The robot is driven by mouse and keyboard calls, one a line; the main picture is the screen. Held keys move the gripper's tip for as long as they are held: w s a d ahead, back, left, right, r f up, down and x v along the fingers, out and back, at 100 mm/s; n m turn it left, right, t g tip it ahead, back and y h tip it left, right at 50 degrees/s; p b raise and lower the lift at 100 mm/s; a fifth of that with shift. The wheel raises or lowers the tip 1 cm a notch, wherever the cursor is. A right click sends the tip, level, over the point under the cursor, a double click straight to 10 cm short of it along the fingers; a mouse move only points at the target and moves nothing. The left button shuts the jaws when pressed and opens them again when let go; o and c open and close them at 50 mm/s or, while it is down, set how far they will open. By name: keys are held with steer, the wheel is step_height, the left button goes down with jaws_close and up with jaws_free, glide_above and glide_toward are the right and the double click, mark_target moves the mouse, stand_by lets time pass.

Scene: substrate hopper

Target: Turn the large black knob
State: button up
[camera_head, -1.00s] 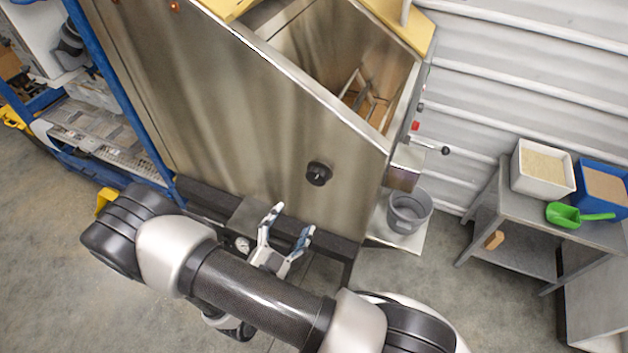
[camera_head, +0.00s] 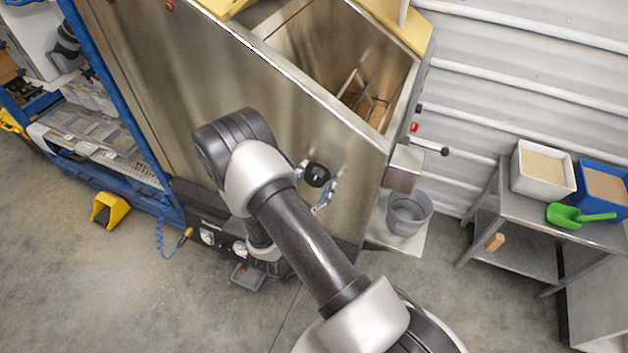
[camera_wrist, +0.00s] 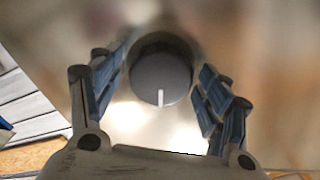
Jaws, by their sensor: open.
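The large black knob (camera_head: 317,174) sits on the sloping steel front panel of the hopper (camera_head: 190,75). In the wrist view the knob (camera_wrist: 161,77) is round and dark, with a white pointer line at its lower edge. My gripper (camera_head: 317,188) is at the panel with its fingers on either side of the knob. In the wrist view my gripper (camera_wrist: 162,88) is open, with a blue-padded finger left and right of the knob. A gap shows at the right finger; whether the left finger touches the knob I cannot tell. My arm hides part of the panel's lower edge.
A red button (camera_head: 414,127) and a black-tipped lever (camera_head: 443,151) are on the hopper's right side. A grey bucket (camera_head: 408,212) stands below them. A metal table (camera_head: 507,213) with a white bin (camera_head: 543,168) and green scoop (camera_head: 575,215) is at right.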

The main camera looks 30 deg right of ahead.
steer(key=shift+c, duration=0.5)
steer(key=c, duration=1)
steer(key=shift+o, duration=0.2)
steer(key=shift+m, duration=0.3)
steer(key=m, duration=0.8)
steer(key=shift+f+m, duration=0.1)
steer(key=shift+m, duration=0.3)
steer(key=m, duration=0.5)
steer(key=shift+f+b, duration=0.1)
steer(key=shift+b, duration=0.25)
steer(key=m, duration=0.4)
steer(key=shift+b, duration=0.4)
steer(key=shift+m, duration=0.5)
